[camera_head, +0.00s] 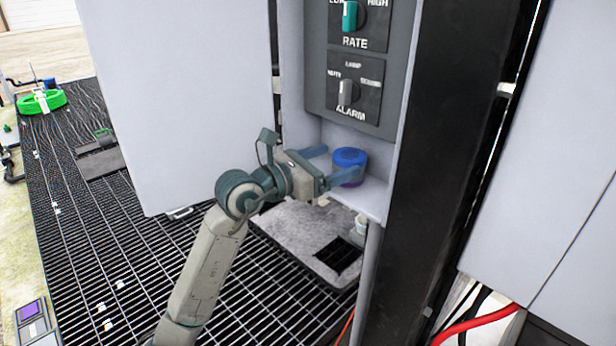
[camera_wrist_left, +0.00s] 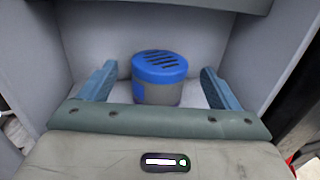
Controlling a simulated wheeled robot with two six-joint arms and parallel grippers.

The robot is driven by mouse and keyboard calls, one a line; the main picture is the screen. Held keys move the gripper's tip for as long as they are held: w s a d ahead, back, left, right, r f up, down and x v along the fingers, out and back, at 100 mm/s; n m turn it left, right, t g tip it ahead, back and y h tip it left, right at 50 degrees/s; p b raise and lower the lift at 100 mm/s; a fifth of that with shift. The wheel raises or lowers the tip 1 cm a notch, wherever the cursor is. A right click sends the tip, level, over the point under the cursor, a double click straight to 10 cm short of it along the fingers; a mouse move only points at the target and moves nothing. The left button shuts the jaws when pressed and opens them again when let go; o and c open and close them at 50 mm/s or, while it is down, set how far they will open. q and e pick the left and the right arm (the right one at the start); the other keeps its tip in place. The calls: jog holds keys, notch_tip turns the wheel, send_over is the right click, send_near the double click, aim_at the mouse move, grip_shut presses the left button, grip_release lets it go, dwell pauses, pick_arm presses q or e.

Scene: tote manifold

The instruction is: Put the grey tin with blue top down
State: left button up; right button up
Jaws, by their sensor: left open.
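The grey tin with a blue slotted top (camera_wrist_left: 160,78) stands upright on the shelf of a cabinet niche, in the middle of the left wrist view. In the head view its blue top (camera_head: 349,157) shows beyond my gripper. My left gripper (camera_wrist_left: 158,90) is open, with one blue finger on each side of the tin and a visible gap to both. In the head view the left gripper (camera_head: 338,164) reaches into the niche from the left. The tin's lower part is partly hidden by a finger there. My right gripper is not in view.
The shelf (camera_head: 368,195) is bounded by niche walls, with a control panel (camera_head: 358,70) of knobs above. An open grey door (camera_head: 185,100) stands left of my arm. A small white cup-like object (camera_head: 360,224) is below the shelf edge. Black grating (camera_head: 110,240) covers the floor.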

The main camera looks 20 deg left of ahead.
pick_arm(q)
jog(key=b+v, duration=0.1)
jog(key=v, duration=0.3)
jog(key=shift+f, duration=0.15)
jog(key=shift+b+v, duration=0.55)
jog(key=shift+v, duration=0.4)
